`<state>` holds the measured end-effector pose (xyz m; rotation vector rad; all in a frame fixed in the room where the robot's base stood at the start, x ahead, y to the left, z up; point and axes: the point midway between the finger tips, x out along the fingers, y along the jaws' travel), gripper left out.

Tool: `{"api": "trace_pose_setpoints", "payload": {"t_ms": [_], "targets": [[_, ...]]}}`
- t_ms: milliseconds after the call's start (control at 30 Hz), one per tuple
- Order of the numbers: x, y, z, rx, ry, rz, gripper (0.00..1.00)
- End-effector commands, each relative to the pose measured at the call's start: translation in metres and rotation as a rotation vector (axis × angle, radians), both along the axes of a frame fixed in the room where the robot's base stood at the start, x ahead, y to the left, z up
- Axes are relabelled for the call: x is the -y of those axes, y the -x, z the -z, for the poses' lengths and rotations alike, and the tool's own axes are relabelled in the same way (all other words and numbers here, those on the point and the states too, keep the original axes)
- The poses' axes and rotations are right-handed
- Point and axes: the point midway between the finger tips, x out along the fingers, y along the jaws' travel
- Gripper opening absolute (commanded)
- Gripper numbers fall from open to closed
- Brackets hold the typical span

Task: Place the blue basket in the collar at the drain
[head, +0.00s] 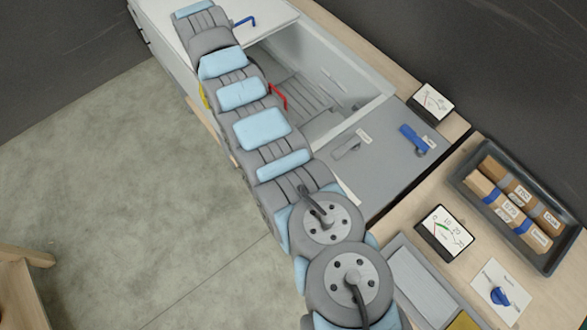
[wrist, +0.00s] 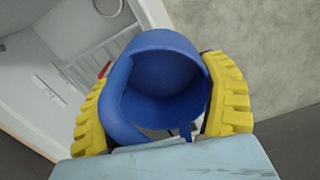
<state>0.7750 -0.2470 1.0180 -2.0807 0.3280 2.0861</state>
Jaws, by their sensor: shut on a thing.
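In the wrist view, my gripper (wrist: 160,108) has its yellow fingers on both sides of the blue basket (wrist: 158,78) and is shut on it. The basket is a rounded cup with its open hollow facing the camera. It is held in the air, with a pale floor behind it on the right. A basin (head: 312,90) with a ribbed floor lies right of the arm. It also shows at the upper left of the wrist view (wrist: 80,45).
Open floor (head: 130,190) lies left.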

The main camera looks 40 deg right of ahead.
Motion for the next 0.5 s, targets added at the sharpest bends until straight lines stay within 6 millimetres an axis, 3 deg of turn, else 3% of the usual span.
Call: {"api": "trace_pose_setpoints", "payload": {"t_ms": [33, 500], "targets": [[0.012, 0.007, 0.032, 0.001, -0.003, 0.017, 0.40], [0.112, 0.079, 0.185, 0.003, -0.001, 0.138, 0.40]]}}
